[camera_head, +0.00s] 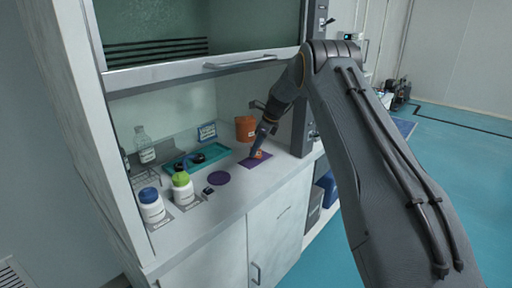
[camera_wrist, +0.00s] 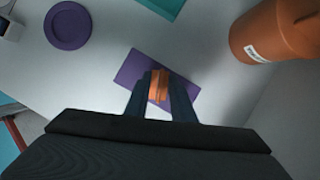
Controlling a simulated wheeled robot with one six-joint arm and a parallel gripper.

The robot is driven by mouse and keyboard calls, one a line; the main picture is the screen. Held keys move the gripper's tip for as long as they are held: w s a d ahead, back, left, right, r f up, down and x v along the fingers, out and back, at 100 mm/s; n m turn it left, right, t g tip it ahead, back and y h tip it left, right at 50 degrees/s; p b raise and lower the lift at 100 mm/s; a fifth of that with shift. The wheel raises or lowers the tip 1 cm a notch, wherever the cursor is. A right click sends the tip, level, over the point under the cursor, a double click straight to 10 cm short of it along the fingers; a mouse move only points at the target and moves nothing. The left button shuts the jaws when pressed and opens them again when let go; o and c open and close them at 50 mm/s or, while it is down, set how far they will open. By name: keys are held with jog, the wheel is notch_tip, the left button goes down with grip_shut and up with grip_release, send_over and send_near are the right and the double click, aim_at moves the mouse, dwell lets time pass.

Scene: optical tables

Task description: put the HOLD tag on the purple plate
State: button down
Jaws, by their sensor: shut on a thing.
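A small orange block-like piece, seemingly the HOLD tag (camera_wrist: 158,88), is between the fingers of my gripper (camera_wrist: 159,80), which is shut on it. Its lettering cannot be read. In the head view my gripper (camera_head: 259,150) is low over a purple rectangular mat (camera_head: 250,164), at the right part of the counter. I cannot tell whether the tag touches the mat. The round purple plate (camera_head: 218,178) lies empty on the counter to the left of the mat. It also shows at the upper left of the wrist view (camera_wrist: 68,24).
An orange container (camera_head: 245,128) stands behind the mat. A teal tray (camera_head: 216,151) with dark items lies behind the plate. White bottles (camera_head: 151,207) and a small black item (camera_head: 208,190) are to the left. The hood sash (camera_head: 200,75) hangs above. Counter between mat and plate is clear.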

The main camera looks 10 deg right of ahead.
jog(key=shift+f, duration=0.55)
dwell(0.4)
jog(key=c, duration=1.4)
grip_release()
jog(key=shift+c, duration=0.2)
jog(key=b+v, duration=0.2)
jog(key=v, duration=0.5)
jog(key=s+a+f+n+g+h, duration=0.1)
jog(key=s+f+n+h, duration=0.1)
jog(key=s+n, duration=1)
jog(key=s+a+f+n+h, duration=0.1)
jog(key=s+n, duration=1.1)
jog(key=s, duration=2.3)
jog(key=shift+s+a+f+g+h, duration=0.25)
jog(key=shift+f+g+h, duration=0.15)
jog(key=shift+f+h, duration=0.1)
